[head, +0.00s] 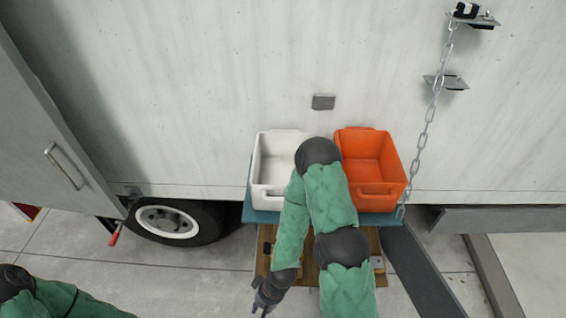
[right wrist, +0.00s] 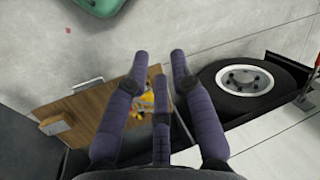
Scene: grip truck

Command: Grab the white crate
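The white crate (head: 269,158) stands on a blue-grey shelf (head: 248,214) against the truck's side in the head view. It is open at the top and looks empty in the part that shows; my right arm hides its right side. My right gripper (head: 264,308) hangs low, in front of and below the crate, at the bottom edge of the head view. In the right wrist view its fingers (right wrist: 158,64) are spread with nothing between them. The crate is not seen in that view. My left arm shows only at the lower left; its gripper is out of view.
An orange crate (head: 372,150) stands right of the white one. A chain (head: 429,120) hangs beside it. Below the shelf is a wooden surface (right wrist: 92,105) with yellow items. A truck wheel (head: 170,222) is at the left, and a door (head: 45,130) stands further left.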

